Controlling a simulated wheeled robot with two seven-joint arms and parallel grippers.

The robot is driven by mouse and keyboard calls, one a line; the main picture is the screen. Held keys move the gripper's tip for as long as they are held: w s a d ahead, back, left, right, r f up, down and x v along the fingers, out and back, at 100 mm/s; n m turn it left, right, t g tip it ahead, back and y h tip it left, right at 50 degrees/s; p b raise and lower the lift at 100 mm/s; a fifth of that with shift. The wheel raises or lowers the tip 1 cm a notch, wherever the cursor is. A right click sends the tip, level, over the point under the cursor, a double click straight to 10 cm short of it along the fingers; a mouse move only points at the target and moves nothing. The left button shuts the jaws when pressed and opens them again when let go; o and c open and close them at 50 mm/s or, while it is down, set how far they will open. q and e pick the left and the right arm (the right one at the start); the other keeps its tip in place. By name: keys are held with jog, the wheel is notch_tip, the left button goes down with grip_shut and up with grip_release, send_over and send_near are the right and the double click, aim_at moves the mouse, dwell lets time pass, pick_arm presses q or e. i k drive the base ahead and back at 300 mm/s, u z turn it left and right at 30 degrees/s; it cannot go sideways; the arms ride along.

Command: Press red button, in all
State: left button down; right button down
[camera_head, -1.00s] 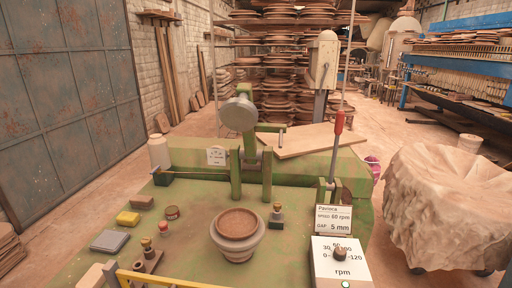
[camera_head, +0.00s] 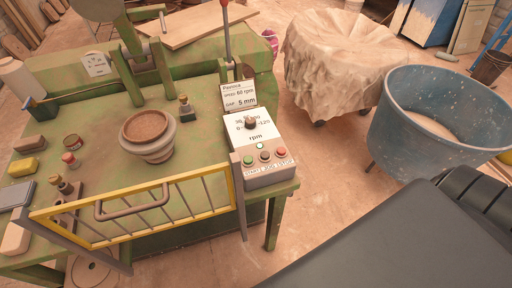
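The control box (camera_head: 262,155) stands at the right front corner of the green machine table. Its sloped front carries a row of three small round buttons above a printed label. The rightmost button (camera_head: 281,152) looks red. The middle button (camera_head: 265,155) looks dark reddish, and the left one (camera_head: 248,159) is too small to tell its colour surely. A small green lamp (camera_head: 261,146) sits above the row. The white dial face (camera_head: 250,128) with a dark knob is behind it. Neither of my grippers is in view, and nothing touches the buttons.
A yellow-framed guard (camera_head: 140,215) with a handle spans the table's front, left of the control box. A clay pot (camera_head: 148,135) stands on the green table (camera_head: 95,150). A blue tub (camera_head: 432,125) and a covered bin (camera_head: 340,60) stand right. Floor between is clear.

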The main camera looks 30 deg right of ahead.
aim_at(281, 151)
jog(key=z, duration=1.15)
